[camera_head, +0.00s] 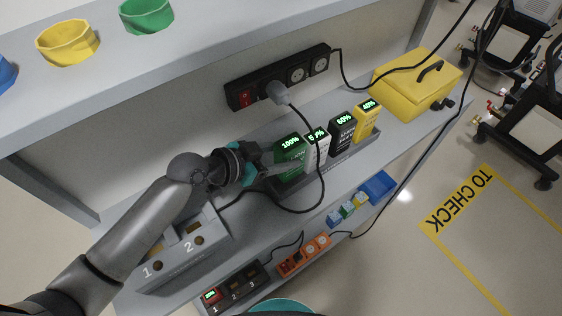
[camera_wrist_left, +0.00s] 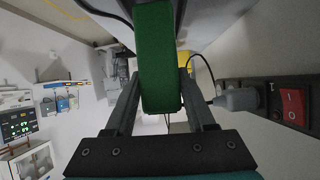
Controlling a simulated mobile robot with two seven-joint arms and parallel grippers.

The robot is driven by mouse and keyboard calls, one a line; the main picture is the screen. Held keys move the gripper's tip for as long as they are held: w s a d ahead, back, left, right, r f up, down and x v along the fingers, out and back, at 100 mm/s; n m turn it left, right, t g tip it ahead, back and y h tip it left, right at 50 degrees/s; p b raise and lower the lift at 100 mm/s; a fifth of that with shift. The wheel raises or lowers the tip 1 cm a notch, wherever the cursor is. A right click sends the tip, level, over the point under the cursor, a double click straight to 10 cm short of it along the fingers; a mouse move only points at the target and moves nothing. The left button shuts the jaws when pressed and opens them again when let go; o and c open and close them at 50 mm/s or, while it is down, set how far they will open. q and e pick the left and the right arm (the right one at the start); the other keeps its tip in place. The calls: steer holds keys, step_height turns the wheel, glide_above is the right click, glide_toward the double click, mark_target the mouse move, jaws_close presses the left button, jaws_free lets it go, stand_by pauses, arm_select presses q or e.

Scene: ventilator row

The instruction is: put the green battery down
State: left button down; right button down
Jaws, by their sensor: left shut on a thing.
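The green battery (camera_head: 291,158) has a lit 100% display on top. It stands at the left end of a row with a white battery (camera_head: 318,147), a black battery (camera_head: 341,132) and a yellow battery (camera_head: 367,120) on a grey charger base (camera_head: 352,157). My left gripper (camera_head: 272,163) reaches it from the left and is shut on it. In the left wrist view the green battery (camera_wrist_left: 160,55) is between both fingers. I cannot tell whether its bottom rests in the base. My right gripper is not in view.
A grey two-slot dock (camera_head: 183,250) marked 1 and 2 lies under my left arm. A black power strip (camera_head: 278,76) with a plug and cable is on the wall behind. The cable loops down in front of the batteries. A yellow case (camera_head: 415,84) stands right of the row.

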arm_select(q)
step_height(320, 180, down, 3)
steer(key=shift+r+b, duration=0.1)
steer(key=shift+b, duration=0.2)
steer(key=shift+w+a+f, duration=0.15)
steer(key=shift+w+f, duration=0.05)
steer(key=shift+c, duration=1.2)
jaws_free()
steer(key=shift+s+f, duration=0.1)
steer(key=shift+f, duration=0.05)
steer(key=v, duration=1.2)
